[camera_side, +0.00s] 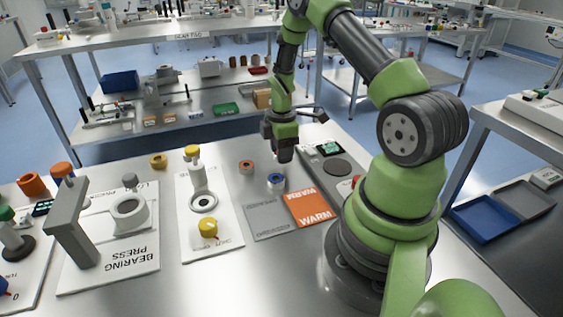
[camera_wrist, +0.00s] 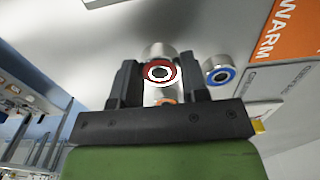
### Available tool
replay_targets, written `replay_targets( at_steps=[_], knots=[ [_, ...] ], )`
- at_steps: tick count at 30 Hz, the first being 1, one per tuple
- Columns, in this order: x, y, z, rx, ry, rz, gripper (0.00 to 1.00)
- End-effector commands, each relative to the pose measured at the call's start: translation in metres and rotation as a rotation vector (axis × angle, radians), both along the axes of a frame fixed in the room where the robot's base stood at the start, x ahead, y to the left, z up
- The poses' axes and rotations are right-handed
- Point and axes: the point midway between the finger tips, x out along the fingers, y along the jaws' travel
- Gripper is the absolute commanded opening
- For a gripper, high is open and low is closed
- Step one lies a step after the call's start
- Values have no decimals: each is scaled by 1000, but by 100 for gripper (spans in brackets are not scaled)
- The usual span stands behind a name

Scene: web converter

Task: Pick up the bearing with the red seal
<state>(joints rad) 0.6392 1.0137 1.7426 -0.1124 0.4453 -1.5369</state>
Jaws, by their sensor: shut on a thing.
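My gripper (camera_side: 285,156) points down above the table, behind the loose bearings, in the side view. In the wrist view its two dark fingers (camera_wrist: 160,80) are shut on the bearing with the red seal (camera_wrist: 168,66), a silvery ring with a red face and white centre. In the side view the fingers hide this bearing. A bearing with a blue seal (camera_side: 276,181) stands on the table in front of the gripper; it also shows right of the fingers in the wrist view (camera_wrist: 221,73). A bearing with an orange seal (camera_side: 247,167) stands to its left.
An orange WARM mat (camera_side: 310,206) and a grey mat (camera_side: 267,220) lie in front of the bearings. A white fixture board (camera_side: 222,236) with yellow knobs and the BEARING PRESS board (camera_side: 110,279) are to the left.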

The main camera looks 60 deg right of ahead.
Motion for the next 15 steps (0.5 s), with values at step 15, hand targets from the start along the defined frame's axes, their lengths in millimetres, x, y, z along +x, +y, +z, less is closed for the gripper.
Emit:
replay_targets(
  at_steps=[15],
  knots=[
    [0,0,33,-1,-1,0,19]
  ],
)
